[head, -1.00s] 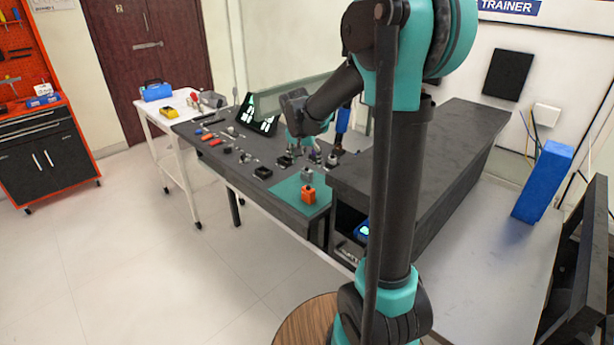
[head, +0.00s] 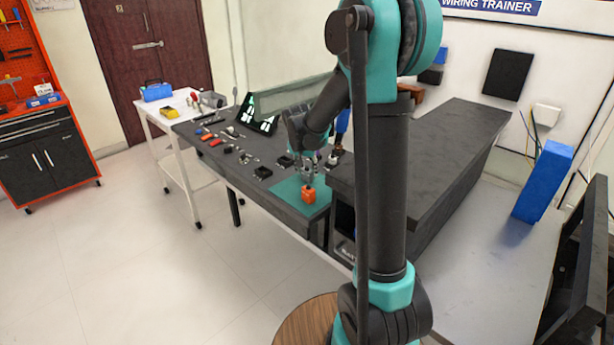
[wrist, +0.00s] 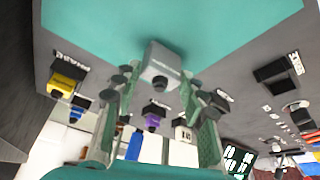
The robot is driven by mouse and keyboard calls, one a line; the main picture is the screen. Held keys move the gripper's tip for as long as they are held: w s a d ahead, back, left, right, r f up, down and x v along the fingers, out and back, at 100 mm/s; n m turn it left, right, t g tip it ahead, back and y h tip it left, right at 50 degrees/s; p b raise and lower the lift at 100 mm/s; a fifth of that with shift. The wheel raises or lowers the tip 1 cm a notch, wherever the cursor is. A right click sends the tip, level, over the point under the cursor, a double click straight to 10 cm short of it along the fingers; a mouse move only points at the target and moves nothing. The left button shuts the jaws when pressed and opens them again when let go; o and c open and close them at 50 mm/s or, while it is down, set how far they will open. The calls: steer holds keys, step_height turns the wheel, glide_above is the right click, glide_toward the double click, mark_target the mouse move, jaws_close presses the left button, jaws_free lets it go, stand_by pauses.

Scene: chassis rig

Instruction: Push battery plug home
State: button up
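In the wrist view, a small grey block (wrist: 162,66) with a dark round knob stands at the edge of the teal mat (wrist: 180,20). My gripper's fingers (wrist: 158,88) are apart, one on either side of this grey block. Contact is not clear. The orange block is not clearly seen there. I cannot tell which block is the battery plug.
A yellow button block (wrist: 66,84) and a purple one (wrist: 154,114) stand near the gripper in the wrist view. A black square holder (wrist: 277,74) lies opposite. A tall dark cabinet (head: 440,140) stands close to the right of the mat.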

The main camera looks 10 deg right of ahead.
steer(key=c, duration=0.5)
steer(key=shift+r, duration=0.15)
